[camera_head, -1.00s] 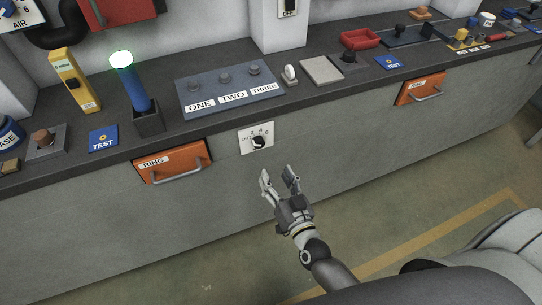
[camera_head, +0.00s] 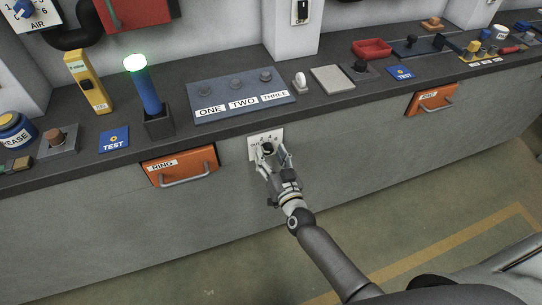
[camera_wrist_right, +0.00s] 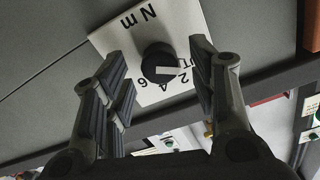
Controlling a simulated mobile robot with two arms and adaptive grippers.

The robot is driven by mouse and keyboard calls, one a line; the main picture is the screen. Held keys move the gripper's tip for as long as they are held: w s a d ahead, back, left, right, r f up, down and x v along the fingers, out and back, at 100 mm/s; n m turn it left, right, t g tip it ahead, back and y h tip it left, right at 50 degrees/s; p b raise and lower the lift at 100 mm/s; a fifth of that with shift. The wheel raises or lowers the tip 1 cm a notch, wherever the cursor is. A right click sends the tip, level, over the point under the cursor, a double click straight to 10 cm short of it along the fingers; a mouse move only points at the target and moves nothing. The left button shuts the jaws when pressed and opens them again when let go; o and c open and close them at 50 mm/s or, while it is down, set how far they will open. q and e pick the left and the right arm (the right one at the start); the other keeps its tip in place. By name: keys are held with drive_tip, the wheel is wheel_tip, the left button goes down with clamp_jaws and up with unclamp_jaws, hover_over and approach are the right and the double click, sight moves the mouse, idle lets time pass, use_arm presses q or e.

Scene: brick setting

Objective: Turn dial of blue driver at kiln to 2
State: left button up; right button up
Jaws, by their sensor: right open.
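A white plate (camera_head: 278,134) with a black dial (camera_head: 268,149) is on the grey front of the bench. In the right wrist view, the plate (camera_wrist_right: 106,41) reads "N m" and shows 2, 4 and 6. The dial (camera_wrist_right: 154,60) has a white pointer aimed right, close to the 2 and partly hidden lettering. My right gripper (camera_head: 271,155) is open at the plate, its fingers on either side of the dial; contact cannot be told. A blue cylinder (camera_head: 147,92) with a lit green top stands in a dark holder on the bench. My left gripper is not in view.
An orange "RING" drawer (camera_head: 181,166) with a handle is left of the plate. A grey panel (camera_head: 220,100) marked ONE, TWO, THREE lies on the bench above it. Another orange drawer (camera_head: 432,98) is to the right. The bench front between is clear.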

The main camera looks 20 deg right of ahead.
drive_tip(key=shift+c, duration=0.2)
drive_tip(key=c, duration=1)
drive_tip(key=shift+o, duration=0.2)
drive_tip(key=shift+m, duration=0.3)
drive_tip(key=m, duration=0.3)
drive_tip(key=shift+f+m, duration=0.1)
drive_tip(key=shift+m, duration=0.2)
drive_tip(key=shift+m+b, duration=0.55)
drive_tip(key=shift+m, duration=1.25)
